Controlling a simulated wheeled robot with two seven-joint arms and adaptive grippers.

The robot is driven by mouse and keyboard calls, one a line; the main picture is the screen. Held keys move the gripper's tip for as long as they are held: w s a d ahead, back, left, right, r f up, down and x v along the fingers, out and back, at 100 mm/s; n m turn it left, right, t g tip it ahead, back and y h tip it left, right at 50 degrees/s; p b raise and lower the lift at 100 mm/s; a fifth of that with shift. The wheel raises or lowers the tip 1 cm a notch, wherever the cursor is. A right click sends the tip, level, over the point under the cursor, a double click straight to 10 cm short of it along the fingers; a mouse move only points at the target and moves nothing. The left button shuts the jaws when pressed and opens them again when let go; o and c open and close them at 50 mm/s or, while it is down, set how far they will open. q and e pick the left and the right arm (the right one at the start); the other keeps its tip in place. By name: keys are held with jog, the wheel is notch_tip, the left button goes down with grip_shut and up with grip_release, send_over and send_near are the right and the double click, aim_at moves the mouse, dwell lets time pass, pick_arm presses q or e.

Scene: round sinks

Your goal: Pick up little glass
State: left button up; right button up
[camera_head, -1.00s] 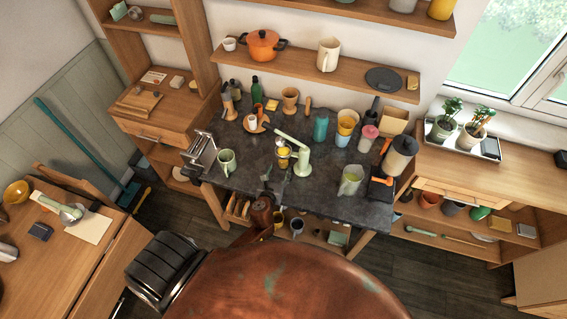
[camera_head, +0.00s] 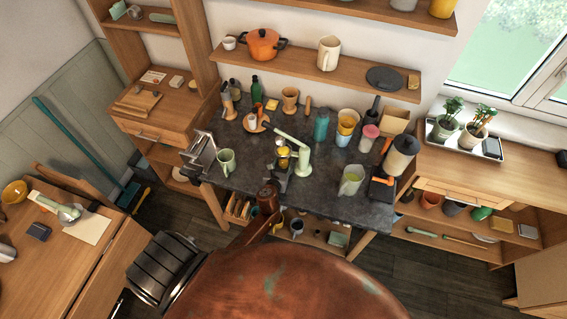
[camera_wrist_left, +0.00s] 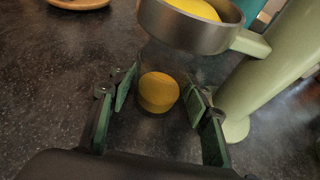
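The little glass (camera_wrist_left: 158,93) holds yellow-orange juice and stands on the dark counter, under the metal cup (camera_wrist_left: 190,25) of a pale green juicer (camera_wrist_left: 275,65). A yellow fruit half (camera_wrist_left: 192,8) sits in the cup. My left gripper (camera_wrist_left: 160,88) is open, with one green-padded finger on each side of the glass; whether either pad touches it I cannot tell. In the head view my left gripper (camera_head: 277,176) is at the juicer (camera_head: 302,156), below its cup. My right gripper is in neither view.
The dark counter (camera_head: 245,178) holds a green mug (camera_head: 226,161), a teal bottle (camera_head: 321,125), a clear pitcher (camera_head: 351,180) and a cream container with dark ends (camera_head: 400,157). The juicer post is close to the gripper's right finger.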

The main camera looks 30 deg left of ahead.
pick_arm(q)
jog(key=c, duration=0.8)
jog(key=shift+c, duration=0.3)
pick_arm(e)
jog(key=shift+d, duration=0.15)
pick_arm(q)
jog(key=shift+r, duration=0.2)
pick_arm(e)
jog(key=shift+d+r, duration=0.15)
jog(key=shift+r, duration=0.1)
